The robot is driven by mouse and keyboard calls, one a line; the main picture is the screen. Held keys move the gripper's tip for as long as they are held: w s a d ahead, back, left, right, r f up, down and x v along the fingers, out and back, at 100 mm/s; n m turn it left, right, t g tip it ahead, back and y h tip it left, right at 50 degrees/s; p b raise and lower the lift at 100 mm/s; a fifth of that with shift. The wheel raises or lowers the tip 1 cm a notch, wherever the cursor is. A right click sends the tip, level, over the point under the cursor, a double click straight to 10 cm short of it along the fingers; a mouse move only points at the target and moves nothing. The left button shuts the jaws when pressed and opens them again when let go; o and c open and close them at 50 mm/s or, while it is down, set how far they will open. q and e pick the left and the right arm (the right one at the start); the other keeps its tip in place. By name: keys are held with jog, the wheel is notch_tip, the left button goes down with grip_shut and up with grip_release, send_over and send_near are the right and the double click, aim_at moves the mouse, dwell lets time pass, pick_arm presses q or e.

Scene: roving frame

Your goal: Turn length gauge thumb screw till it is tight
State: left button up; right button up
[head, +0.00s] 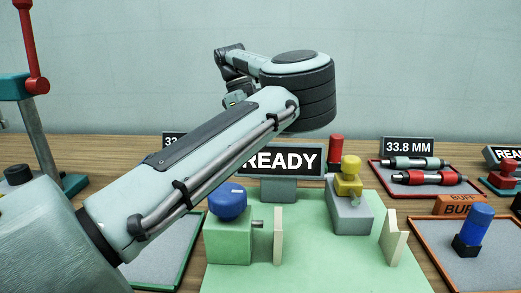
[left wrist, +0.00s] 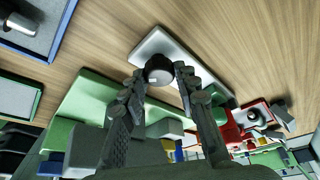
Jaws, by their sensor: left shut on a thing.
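My left gripper (left wrist: 158,77) shows in the left wrist view with its two dark fingers on either side of a dark round knob (left wrist: 158,68). It is shut on this knob, which sits over a pale grey plate (left wrist: 200,72) on the wood. In the head view my left arm crosses the middle and the gripper's fingers cannot be made out. A green block with a blue knob (head: 228,201) and a grey block with a yellow knob (head: 349,182) stand on a green mat (head: 330,270). I cannot tell which part is the length gauge. My right gripper is not in view.
A READY sign (head: 283,160) stands behind the mat, partly covered by my arm. A red-edged tray (head: 445,188) with two cylinders lies at the back right, under a 33.8 MM sign (head: 408,146). An orange-edged tray (head: 428,254) holds a blue-topped stamp (head: 476,232).

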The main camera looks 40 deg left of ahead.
pick_arm(q)
jog(key=m+g, duration=0.1)
jog(key=m, duration=0.3)
jog(key=shift+w+m+g+y, duration=0.15)
jog(key=shift+m+g+y, duration=0.15)
jog(key=shift+g, duration=0.1)
jog(key=m+g+y, duration=0.1)
jog(key=m, duration=0.3)
jog(key=shift+w, duration=0.15)
jog(key=o, duration=1.2)
jog(key=shift+d, duration=0.1)
jog(key=shift+c, duration=0.2)
notch_tip(320, 180, up, 10)
